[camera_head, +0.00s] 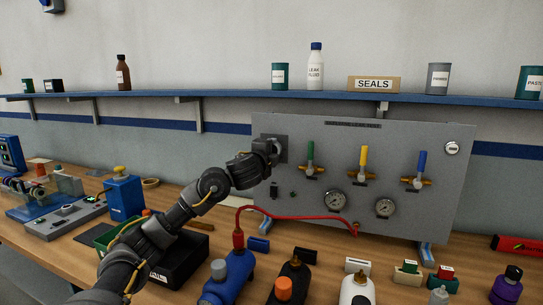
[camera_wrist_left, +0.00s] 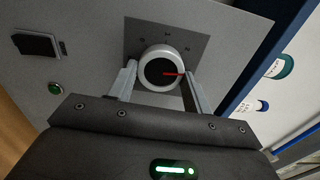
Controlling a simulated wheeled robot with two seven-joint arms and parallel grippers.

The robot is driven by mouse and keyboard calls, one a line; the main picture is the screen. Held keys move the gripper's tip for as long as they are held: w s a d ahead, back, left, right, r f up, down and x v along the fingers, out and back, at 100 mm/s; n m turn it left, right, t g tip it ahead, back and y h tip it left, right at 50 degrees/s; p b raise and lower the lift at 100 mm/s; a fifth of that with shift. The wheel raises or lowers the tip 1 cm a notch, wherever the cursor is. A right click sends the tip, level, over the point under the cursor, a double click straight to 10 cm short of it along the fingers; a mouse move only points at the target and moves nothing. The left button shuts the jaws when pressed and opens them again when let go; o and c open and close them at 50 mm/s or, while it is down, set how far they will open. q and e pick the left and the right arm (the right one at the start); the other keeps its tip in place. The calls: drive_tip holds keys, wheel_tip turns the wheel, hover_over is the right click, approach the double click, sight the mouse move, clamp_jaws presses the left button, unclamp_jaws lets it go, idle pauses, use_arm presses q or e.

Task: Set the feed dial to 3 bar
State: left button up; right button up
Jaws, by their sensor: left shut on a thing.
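The feed dial (camera_wrist_left: 161,68) is a round knob with a pale rim, a dark face and a red pointer. In the left wrist view the pointer points right, and the small marks on the grey plate (camera_wrist_left: 190,43) around the dial are too small to read. My left gripper (camera_wrist_left: 158,82) has one finger on each side of the knob and is shut on it. In the head view my left gripper (camera_head: 272,152) is at the upper left of the grey panel (camera_head: 440,190) and hides most of the dial. My right gripper is in neither view.
The panel carries green (camera_head: 310,152), yellow (camera_head: 363,157) and blue (camera_head: 422,163) valve handles and two gauges (camera_head: 335,200). A red hose (camera_head: 290,217) runs in front. Several bottles, including a blue one (camera_head: 232,275), stand on the bench. A blue shelf (camera_head: 240,97) runs above.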

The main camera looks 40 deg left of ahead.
use_arm(q)
drive_tip(key=shift+m, duration=0.8)
drive_tip(key=o, duration=1)
